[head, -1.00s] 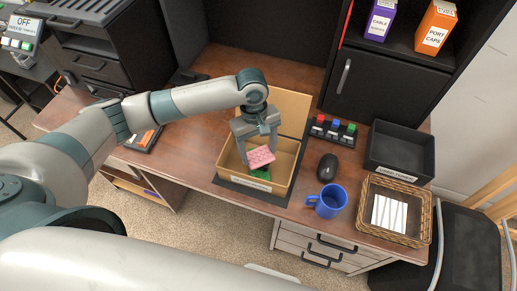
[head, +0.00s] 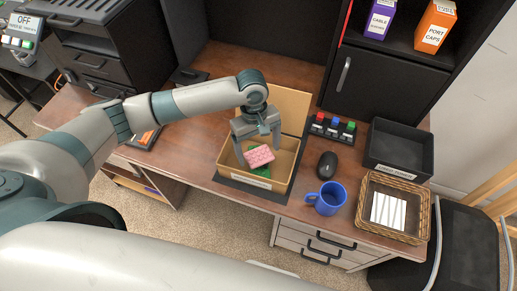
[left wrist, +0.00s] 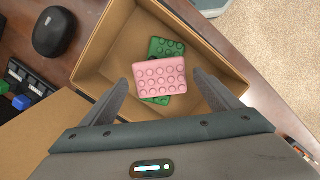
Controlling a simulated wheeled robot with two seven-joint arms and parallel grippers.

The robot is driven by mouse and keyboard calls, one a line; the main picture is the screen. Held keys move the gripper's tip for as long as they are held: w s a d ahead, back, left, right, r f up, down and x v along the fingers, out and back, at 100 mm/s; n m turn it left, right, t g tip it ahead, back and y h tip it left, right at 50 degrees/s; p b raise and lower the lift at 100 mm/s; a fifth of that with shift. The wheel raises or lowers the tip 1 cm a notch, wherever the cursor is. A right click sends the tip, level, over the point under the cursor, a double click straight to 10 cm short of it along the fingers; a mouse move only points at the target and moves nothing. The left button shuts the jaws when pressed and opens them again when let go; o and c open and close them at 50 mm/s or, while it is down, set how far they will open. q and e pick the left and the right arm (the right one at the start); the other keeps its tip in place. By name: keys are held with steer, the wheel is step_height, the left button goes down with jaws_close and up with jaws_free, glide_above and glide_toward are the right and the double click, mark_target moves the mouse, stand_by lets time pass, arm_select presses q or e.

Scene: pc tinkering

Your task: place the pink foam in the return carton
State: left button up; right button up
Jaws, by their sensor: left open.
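The pink foam (head: 259,156) is a bumpy pink block inside the open cardboard carton (head: 226,158). It lies over a green bumpy piece (head: 259,176), which it partly covers; both also show in the left wrist view, the pink foam (left wrist: 161,77) on top of the green piece (left wrist: 168,47). My left gripper (head: 258,155) reaches down into the carton. Its fingers are spread wide, with gaps to either side of the pink foam in the left wrist view (left wrist: 165,95). My right gripper is not in view.
A black mouse (head: 327,165), a blue mug (head: 326,198) and a switch block (head: 332,129) stand right of the carton. A black tray (head: 399,149) and a wicker basket (head: 424,213) are further right. The carton's raised flap (head: 285,108) stands behind it.

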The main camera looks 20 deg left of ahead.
mark_target(256, 150)
arm_select(q)
steer(key=shift+r+b, duration=0.4)
steer(key=shift+b, duration=0.05)
step_height(256, 150, up, 12)
steer(key=w+a+b, duration=0.1)
steer(key=shift+b, duration=0.35)
steer(key=shift+w+a, duration=0.1)
steer(key=shift+f, duration=0.1)
stand_by(0.5)
